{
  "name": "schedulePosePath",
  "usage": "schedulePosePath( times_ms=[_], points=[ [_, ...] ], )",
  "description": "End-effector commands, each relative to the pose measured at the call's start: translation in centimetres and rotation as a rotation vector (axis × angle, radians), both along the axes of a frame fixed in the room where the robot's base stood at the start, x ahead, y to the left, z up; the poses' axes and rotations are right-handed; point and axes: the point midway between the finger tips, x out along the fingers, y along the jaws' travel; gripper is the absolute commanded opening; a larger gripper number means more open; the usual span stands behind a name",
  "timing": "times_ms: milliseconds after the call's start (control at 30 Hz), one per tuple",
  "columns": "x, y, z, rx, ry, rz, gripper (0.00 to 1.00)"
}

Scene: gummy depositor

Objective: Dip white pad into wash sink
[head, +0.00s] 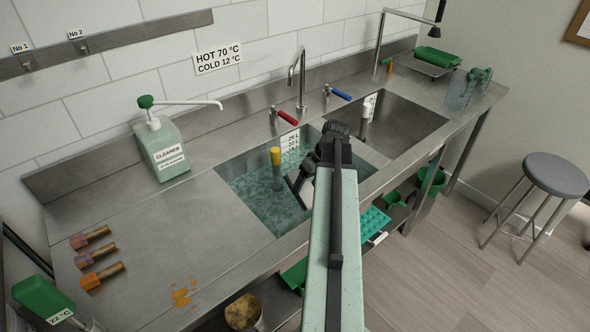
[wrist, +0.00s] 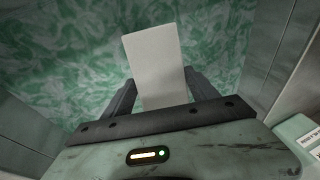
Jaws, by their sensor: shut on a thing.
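The white pad (wrist: 155,60) is a pale flat rectangle between the two dark fingers of my gripper (wrist: 162,88), which is shut on it. In the wrist view its free end points away from me over green, foamy water. The wash sink is the left basin (head: 228,165), filled with this green water, in the head view. My gripper (head: 300,190) reaches down over the right part of this basin, partly hidden by my arm. I cannot tell whether the pad touches the water.
A yellow-topped standpipe (head: 276,158) stands in the water left of my gripper. The right basin (head: 405,122) holds a white-topped pipe (head: 365,113). The faucet (head: 298,70) rises behind.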

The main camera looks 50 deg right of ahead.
Motion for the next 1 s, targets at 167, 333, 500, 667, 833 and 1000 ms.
schedulePosePath(
  times_ms=[167,333,500,667,833,1000],
  points=[
    [-0.8,-0.3,2.6,0.0,0.0,0.0,0.35],
    [-1.7,-0.7,4.3,0.0,0.0,-0.001,0.35],
    [-2.4,-1.0,6.1,0.0,0.0,0.0,0.35],
    [-3.2,-1.4,7.8,0.0,0.0,0.0,0.35],
    [-3.9,-1.7,9.5,0.0,0.0,-0.001,0.35],
    [-4.7,-2.0,11.3,0.0,0.0,0.0,0.35]
  ],
)
